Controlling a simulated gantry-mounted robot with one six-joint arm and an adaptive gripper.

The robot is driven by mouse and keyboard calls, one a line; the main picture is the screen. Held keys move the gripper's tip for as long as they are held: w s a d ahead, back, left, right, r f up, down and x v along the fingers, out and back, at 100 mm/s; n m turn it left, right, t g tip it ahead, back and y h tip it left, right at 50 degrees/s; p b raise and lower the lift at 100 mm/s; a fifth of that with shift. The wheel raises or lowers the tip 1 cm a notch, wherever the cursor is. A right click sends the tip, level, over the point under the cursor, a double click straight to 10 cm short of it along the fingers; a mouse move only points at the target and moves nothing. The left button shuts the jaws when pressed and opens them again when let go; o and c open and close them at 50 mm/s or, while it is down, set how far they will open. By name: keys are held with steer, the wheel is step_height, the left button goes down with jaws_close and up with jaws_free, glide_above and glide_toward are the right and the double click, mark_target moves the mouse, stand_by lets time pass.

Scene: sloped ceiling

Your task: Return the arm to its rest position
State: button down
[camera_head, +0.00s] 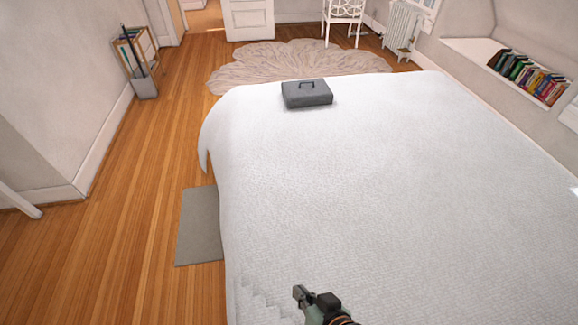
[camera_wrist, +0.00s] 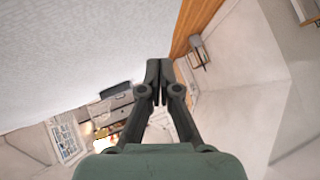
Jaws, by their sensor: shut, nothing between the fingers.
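My gripper (camera_head: 301,292) shows at the bottom edge of the head view, in front of the near part of the white bed. In the wrist view my gripper (camera_wrist: 159,68) is shut, its two dark fingers together with nothing between them. Most of my arm is out of the head view. I cannot tell exactly how high the gripper is above the bed.
The white-covered bed (camera_head: 340,190) fills the middle and right. A grey case (camera_head: 306,94) with a handle lies on its far end. A small grey mat (camera_head: 198,228) lies on the wooden floor at left. Books (camera_head: 528,76) stand in a recess at right.

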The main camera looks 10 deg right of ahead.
steer(key=w+a+r+n+t+h+p, duration=0.1)
steer(key=w+a+r+t+h, duration=0.1)
steer(key=a+r, duration=0.35)
steer(key=w+a+r+t+h+p, duration=0.1)
steer(key=w+a+r+t, duration=0.15)
steer(key=r, duration=0.65)
step_height(320, 180, up, 21)
steer(key=p, duration=2.1)
steer(key=shift+d+g+p, duration=0.25)
steer(key=shift+g+p, duration=0.05)
steer(key=shift+g, duration=0.15)
